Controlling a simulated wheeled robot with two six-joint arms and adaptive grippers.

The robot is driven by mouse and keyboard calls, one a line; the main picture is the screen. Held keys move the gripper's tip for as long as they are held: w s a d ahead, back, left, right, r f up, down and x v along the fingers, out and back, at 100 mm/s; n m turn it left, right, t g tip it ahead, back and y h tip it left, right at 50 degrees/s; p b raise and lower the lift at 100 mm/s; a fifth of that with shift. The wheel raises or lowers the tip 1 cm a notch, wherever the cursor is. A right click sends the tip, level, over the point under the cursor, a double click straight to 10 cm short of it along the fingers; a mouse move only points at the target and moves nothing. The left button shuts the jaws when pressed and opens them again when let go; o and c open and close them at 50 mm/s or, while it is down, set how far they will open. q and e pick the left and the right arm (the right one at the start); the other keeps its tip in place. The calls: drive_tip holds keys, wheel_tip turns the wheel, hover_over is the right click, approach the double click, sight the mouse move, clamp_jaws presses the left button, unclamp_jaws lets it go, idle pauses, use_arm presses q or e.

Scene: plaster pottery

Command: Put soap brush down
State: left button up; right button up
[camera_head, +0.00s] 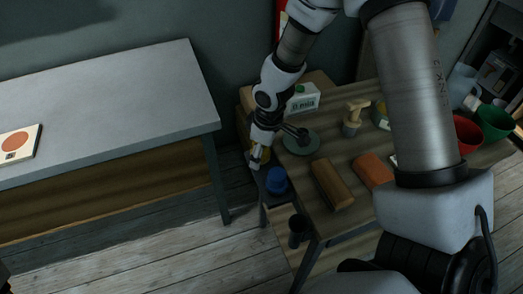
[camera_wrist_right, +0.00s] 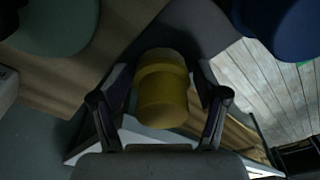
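A yellow, rounded cylindrical piece, likely part of the soap brush (camera_wrist_right: 163,95), sits between the fingers of my right gripper in the right wrist view. Narrow gaps show between it and both fingers, so my right gripper (camera_wrist_right: 163,85) looks open around it. In the head view my right gripper (camera_head: 257,160) points down at the dark side ledge (camera_head: 262,184), left of the wooden table (camera_head: 322,222). Only a small yellowish patch shows between its fingers there. The brush's lower end is hidden, and I cannot tell whether it touches the ledge. My left gripper is not in view.
A blue pot (camera_head: 277,180) stands on the ledge close to my right gripper. A green disc (camera_head: 301,143), a white carton (camera_head: 304,98), a brown block (camera_head: 333,185) and an orange block (camera_head: 372,170) are on the table. A grey table (camera_head: 110,100) at left is mostly clear.

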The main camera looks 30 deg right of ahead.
drive_tip(key=shift+r, duration=0.15)
drive_tip(key=shift+r, duration=0.3)
drive_tip(key=r, duration=0.4)
drive_tip(key=s+r+p, duration=0.1)
drive_tip(key=r, duration=0.6)
drive_tip(key=shift+s+d+r, duration=0.2)
drive_tip(key=shift+d+r, duration=0.1)
drive_tip(key=shift+d, duration=0.1)
